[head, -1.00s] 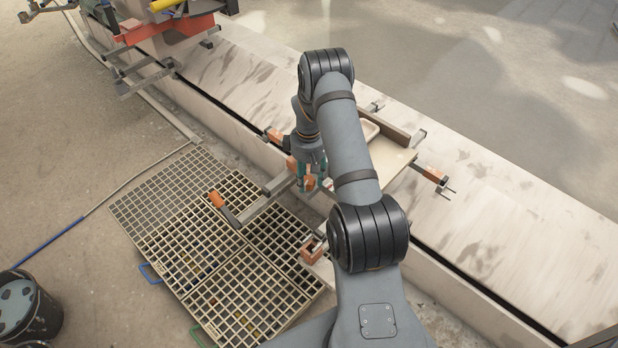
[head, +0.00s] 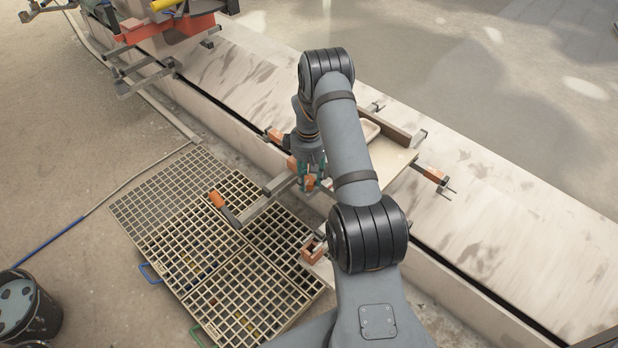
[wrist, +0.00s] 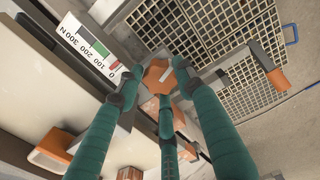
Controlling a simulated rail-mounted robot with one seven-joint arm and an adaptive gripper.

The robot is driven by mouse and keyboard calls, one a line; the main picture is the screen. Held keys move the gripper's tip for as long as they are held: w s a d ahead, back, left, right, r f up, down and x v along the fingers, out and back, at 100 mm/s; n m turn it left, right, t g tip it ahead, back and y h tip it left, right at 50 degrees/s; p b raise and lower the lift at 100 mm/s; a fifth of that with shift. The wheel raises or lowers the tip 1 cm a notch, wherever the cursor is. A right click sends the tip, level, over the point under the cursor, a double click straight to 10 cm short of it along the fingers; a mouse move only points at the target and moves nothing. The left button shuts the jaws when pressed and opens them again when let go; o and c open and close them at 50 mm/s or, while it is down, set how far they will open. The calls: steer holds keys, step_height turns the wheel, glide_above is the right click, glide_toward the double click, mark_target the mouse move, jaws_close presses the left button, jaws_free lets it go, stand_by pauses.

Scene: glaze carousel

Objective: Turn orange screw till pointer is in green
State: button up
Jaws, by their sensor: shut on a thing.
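The orange screw (wrist: 158,76) has a six-sided head and shows in the middle of the wrist view. My gripper (wrist: 155,78) has teal fingers closed around the head from several sides. In the head view my gripper (head: 309,176) points down at the near edge of the wall, with orange showing between its fingers. A white scale plate (wrist: 80,43) marked 0 to 300 N, with red and green bands, lies left of the screw in the wrist view. The red band (wrist: 115,67) is at the 0 end. I cannot make out the pointer clearly.
An orange-handled crank (head: 217,199) on a metal bar stands over floor grating (head: 190,235). A pale board (head: 392,160) with clamps lies on the wall behind my gripper. An orange-tipped clamp (head: 432,174) sticks out at its right. A bucket (head: 25,308) stands far left.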

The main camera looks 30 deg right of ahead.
steer(key=shift+s+f+m, duration=0.15)
steer(key=shift+s+m, duration=0.1)
steer(key=shift+m, duration=0.05)
steer(key=m+b, duration=0.2)
steer(key=m, duration=0.1)
steer(key=shift+s+f+m, duration=0.1)
steer(key=shift+m, duration=0.2)
steer(key=shift+a+m+b, duration=0.1)
steer(key=shift+m+b, duration=0.85)
steer(key=shift+m, duration=1.05)
steer(key=o, duration=0.8)
steer(key=shift+c, duration=0.2)
steer(key=o, duration=0.4)
steer(key=shift+c, duration=0.2)
steer(key=shift+r, duration=0.2)
steer(key=shift+w, duration=0.2)
